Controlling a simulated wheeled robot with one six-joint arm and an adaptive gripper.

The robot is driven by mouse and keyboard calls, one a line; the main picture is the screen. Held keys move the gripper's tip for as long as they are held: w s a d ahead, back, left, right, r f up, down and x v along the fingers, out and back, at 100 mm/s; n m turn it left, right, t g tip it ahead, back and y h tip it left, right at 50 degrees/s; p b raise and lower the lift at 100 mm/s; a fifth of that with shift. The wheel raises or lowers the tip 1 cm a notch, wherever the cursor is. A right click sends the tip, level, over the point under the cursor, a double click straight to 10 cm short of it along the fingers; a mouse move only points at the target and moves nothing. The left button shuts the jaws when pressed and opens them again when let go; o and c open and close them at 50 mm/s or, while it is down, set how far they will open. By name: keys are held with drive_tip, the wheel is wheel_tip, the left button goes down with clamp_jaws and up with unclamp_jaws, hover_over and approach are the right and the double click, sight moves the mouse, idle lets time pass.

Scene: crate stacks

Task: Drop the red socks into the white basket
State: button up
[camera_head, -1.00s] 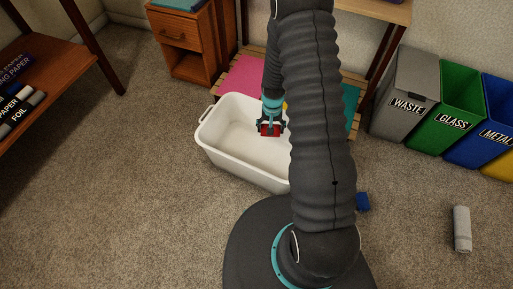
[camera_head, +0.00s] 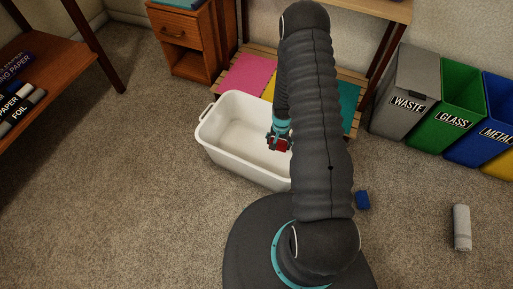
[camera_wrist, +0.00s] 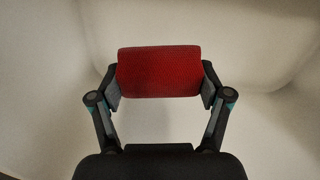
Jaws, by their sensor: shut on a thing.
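The red socks (camera_wrist: 159,71) are a rolled red bundle between the two fingers of my gripper (camera_wrist: 160,88) in the wrist view. My gripper is shut on them. In the head view the red socks (camera_head: 277,145) show as a small red patch at my gripper (camera_head: 278,143), over the right part of the white basket (camera_head: 236,165). The basket stands on the carpet, open at the top, and its visible inside looks empty. My arm hides its right end. Pale basket walls (camera_wrist: 45,90) surround the socks in the wrist view.
A slatted stand (camera_head: 268,92) with coloured mats is behind the basket. Grey (camera_head: 405,95), green (camera_head: 447,108) and blue bins stand at right. A blue item (camera_head: 362,200) and a pale roll (camera_head: 462,228) lie on the floor. Carpet left of the basket is clear.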

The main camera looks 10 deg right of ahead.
drive_tip(key=w+a+r+b, duration=0.1)
drive_tip(key=w+a+r, duration=0.15)
drive_tip(key=r, duration=0.55)
drive_tip(key=w+a+r, duration=0.1)
drive_tip(key=a+r, duration=0.3)
drive_tip(key=r, duration=0.4)
wheel_tip(320, 180, down, 7)
drive_tip(key=b, duration=0.3)
drive_tip(key=shift+r, duration=0.15)
drive_tip(key=shift+d, duration=0.1)
drive_tip(key=o, duration=0.9)
drive_tip(key=shift+s, duration=0.1)
drive_tip(key=shift+r, duration=0.1)
